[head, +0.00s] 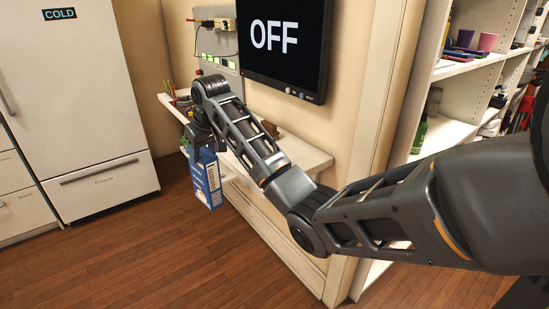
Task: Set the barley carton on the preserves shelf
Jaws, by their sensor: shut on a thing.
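A blue and white carton (209,184) hangs below my gripper (203,150), in front of a small wall shelf. I cannot read its label, so I cannot tell if it is the barley carton. My gripper is shut on the carton's upper end and hides part of it. The carton looks roughly upright, with the wooden floor visible below it. No shelf in view carries a readable preserves label.
The wall shelf (308,158) holds several small things at its left end. A screen (284,50) reading OFF hangs above it. A white fridge (80,110) marked COLD stands left. White shelving (462,68) with cups stands right. The wooden floor (150,262) is clear.

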